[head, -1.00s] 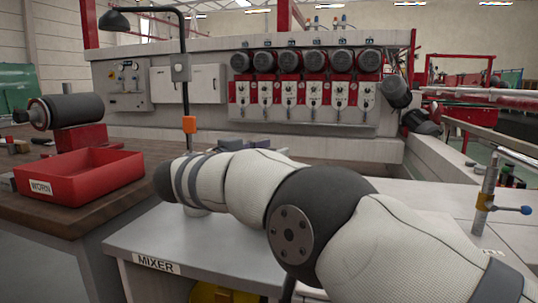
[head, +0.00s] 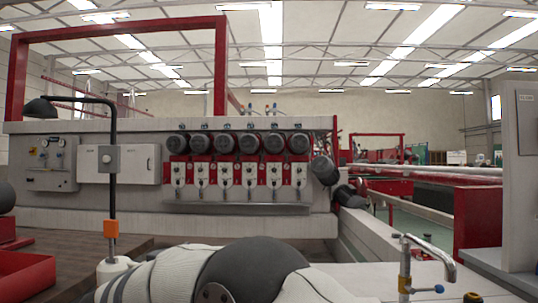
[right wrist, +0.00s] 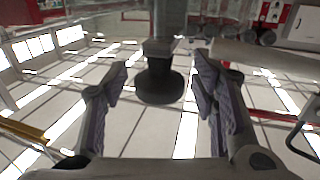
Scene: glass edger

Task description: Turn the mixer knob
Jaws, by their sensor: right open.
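In the right wrist view, a dark round knob (right wrist: 160,84) sits on the end of a grey cylindrical post (right wrist: 169,22); I take it to be the mixer knob. My right gripper (right wrist: 159,84) is open, with one finger on each side of the knob. Gaps show between the knob and both fingers, and the jaws are empty. In the head view one of my arms crosses the bottom, but its gripper is hidden. My left gripper is in neither view.
A black lamp (head: 113,180) stands at left, with a red tray (head: 25,275) beside it. A gooseneck tap (head: 404,268) with a blue lever (head: 436,289) stands at right. A machine with several motors (head: 249,143) lines the back.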

